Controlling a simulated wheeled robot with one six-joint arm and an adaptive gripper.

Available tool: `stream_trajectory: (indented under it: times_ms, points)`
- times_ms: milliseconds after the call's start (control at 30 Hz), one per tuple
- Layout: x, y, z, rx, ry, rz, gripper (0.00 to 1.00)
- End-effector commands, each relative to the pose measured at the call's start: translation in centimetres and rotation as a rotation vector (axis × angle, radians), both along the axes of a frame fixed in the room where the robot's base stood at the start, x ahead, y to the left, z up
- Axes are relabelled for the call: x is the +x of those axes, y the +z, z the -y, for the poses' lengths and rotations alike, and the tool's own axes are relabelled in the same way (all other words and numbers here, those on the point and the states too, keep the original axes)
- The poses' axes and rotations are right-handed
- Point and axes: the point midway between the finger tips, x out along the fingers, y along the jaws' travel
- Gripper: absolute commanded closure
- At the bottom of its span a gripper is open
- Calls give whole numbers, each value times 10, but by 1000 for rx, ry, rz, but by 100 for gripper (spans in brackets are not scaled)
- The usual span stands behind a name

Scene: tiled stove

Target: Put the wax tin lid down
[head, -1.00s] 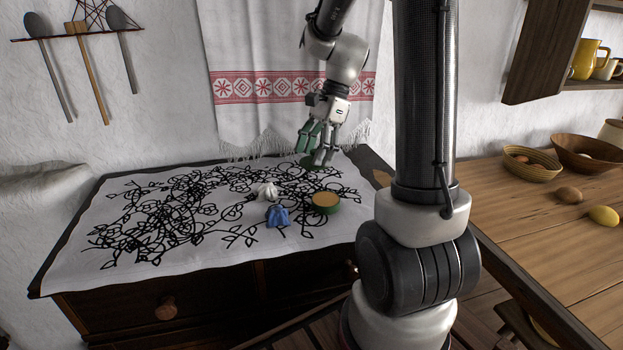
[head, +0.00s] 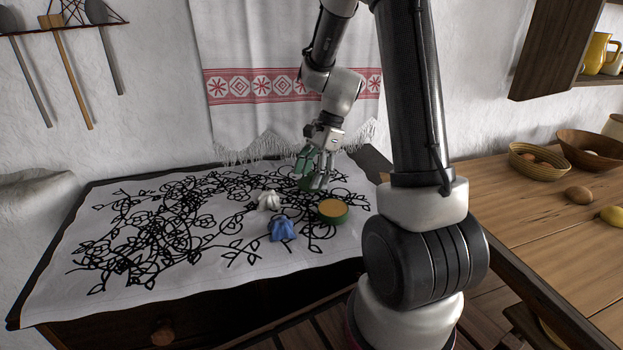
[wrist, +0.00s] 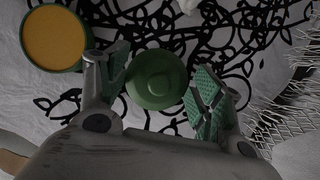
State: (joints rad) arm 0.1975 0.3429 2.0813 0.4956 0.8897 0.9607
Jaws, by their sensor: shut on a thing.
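The wax tin (head: 332,212) is a round green tin with a tan-yellow top, on the patterned cloth; it also shows at the upper left of the wrist view (wrist: 53,38). The wax tin lid (wrist: 156,80) is a round green disc with a raised centre, between my fingers. My gripper (head: 318,184) is shut on the lid, behind and slightly left of the tin. In the wrist view my fingers (wrist: 160,88) stand either side of the lid. The fingers partly hide the lid in the head view. I cannot tell whether the lid touches the cloth.
A white cloth bundle (head: 268,201) and a blue one (head: 283,229) lie left of the tin. The left of the cloth (head: 50,281) is free of objects. A fringed towel (head: 245,120) hangs behind. A wooden table (head: 540,225) with bowls stands right.

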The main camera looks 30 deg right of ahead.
Motion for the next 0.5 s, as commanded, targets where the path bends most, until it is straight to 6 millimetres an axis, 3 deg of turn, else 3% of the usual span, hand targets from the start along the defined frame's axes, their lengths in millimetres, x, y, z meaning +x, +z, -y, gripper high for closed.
stream_trajectory:
  times_ms: [100, 433, 467, 500]
  points:
    - [-1, -14, 0, 0, -1, -3, 50]
    - [-1, -17, 0, 0, -1, -1, 50]
    - [0, -16, 0, 0, -1, -1, 29]
    - [0, -16, 0, 0, -1, -1, 21]
